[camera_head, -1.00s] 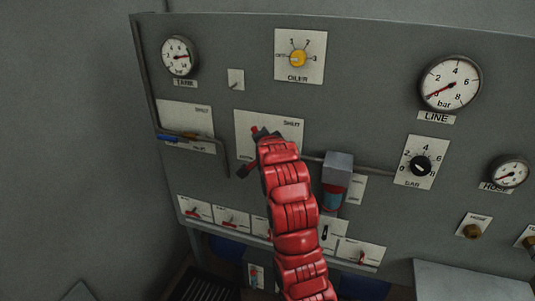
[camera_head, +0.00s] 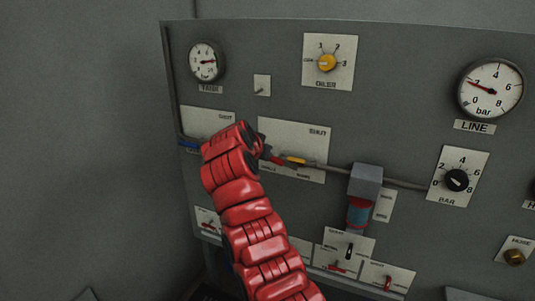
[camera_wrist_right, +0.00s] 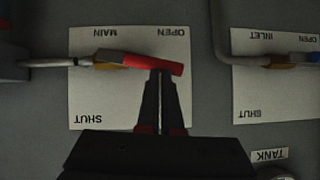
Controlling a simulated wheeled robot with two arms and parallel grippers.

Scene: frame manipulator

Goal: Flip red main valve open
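The red main valve handle (camera_head: 276,159) lies nearly in line with its pipe, pointing left from the yellow valve body (camera_head: 293,161) on a white plate (camera_head: 315,140). In the right wrist view, which is upside down, the red handle (camera_wrist_right: 150,65) runs along the plate's OPEN side, slightly tilted. My right gripper (camera_wrist_right: 160,76) has its fingers together, with the tips at the handle's free end. They seem to touch its edge, not wrap around it. In the head view my red right arm hides most of this gripper. My left gripper is not in view.
A blue-handled inlet valve (camera_head: 187,144) sits left of my arm, partly hidden. A grey box with a red-and-blue cylinder (camera_head: 358,212) stands out on the pipe to the right. The line gauge (camera_head: 490,88) reads about 2. A black bar knob (camera_head: 457,180) is further right.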

